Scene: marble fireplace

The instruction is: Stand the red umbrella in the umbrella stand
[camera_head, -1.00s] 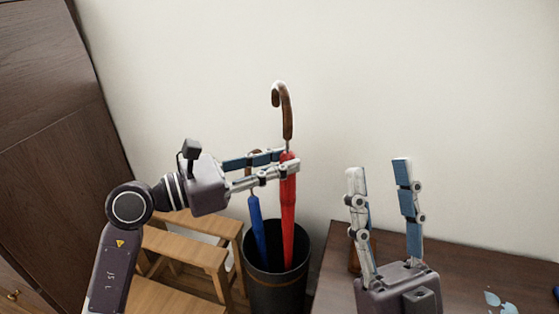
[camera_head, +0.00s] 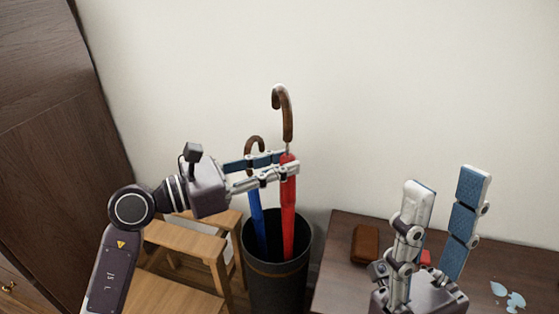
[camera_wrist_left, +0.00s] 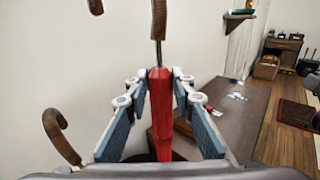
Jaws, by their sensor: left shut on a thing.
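The red umbrella (camera_head: 288,215) stands upright with its lower end inside the dark umbrella stand (camera_head: 277,285) and its brown hooked handle (camera_head: 285,112) up. My left gripper (camera_head: 289,168) is shut on the upper part of the red canopy, which also shows between the fingers in the left wrist view (camera_wrist_left: 160,115). The stand's inside floor is hidden, so I cannot tell whether the tip rests on it. A blue umbrella (camera_head: 257,222) stands in the same stand, left of the red one. My right gripper (camera_head: 447,215) is open and empty above the dark table.
A wooden step stool (camera_head: 190,245) is left of the stand. The dark table (camera_head: 340,270) to the right holds a brown case (camera_head: 366,245), a red item partly hidden by my right gripper, and pale blue pieces (camera_head: 508,296). A dark wooden cabinet (camera_head: 55,130) is at the left.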

